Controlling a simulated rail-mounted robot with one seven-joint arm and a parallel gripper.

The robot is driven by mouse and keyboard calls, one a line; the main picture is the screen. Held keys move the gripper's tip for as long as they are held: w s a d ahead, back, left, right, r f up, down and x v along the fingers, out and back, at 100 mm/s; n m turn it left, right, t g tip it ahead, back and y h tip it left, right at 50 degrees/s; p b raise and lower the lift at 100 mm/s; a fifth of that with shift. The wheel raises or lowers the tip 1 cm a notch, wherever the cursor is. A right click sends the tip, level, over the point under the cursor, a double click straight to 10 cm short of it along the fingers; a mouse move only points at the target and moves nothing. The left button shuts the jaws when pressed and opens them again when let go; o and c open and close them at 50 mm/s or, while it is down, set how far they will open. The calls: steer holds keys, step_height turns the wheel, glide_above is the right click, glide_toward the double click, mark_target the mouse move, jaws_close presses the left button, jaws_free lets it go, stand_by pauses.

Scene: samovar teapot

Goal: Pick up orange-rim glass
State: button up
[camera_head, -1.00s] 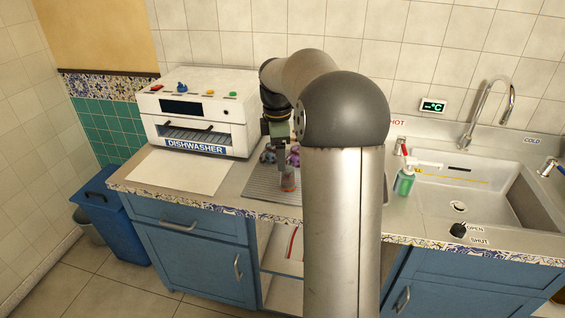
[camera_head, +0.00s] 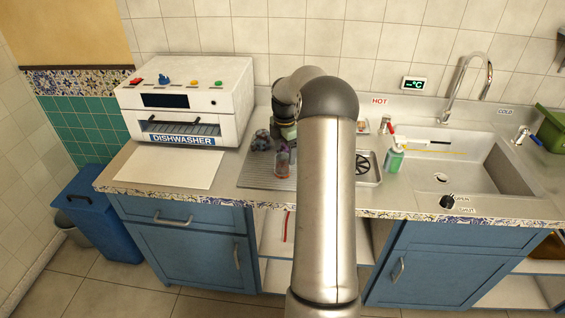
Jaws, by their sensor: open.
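A small glass (camera_head: 282,167) with reddish-orange colour on it stands on the ribbed drainboard (camera_head: 255,178) left of my arm. It is small in the picture, so its rim is hard to make out. My gripper (camera_head: 284,147) points down right at the top of the glass, with its jaws open. I cannot tell whether the fingers are around the glass or just above it. My arm hides the drainboard's right part.
Dark patterned items (camera_head: 262,140) stand close to the glass on its left. A white dishwasher (camera_head: 190,100) is farther left, with a pale mat (camera_head: 170,168) in front. A green soap bottle (camera_head: 395,156) stands by the sink (camera_head: 485,170) on the right.

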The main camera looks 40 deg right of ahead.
mark_target(282, 164)
steer(key=shift+s+a+f+p, duration=0.1)
steer(key=shift+a+f+p, duration=0.15)
steer(key=shift+f, duration=0.7)
steer(key=shift+a+f+p, duration=0.15)
steer(key=shift+f+p, duration=0.1)
steer(key=shift+f, duration=0.7)
steer(key=shift+s+a+f+p, duration=0.1)
steer(key=shift+a+f+p, duration=0.15)
steer(key=shift+f, duration=0.7)
steer(key=shift+d, duration=0.1)
steer(key=c, duration=1.1)
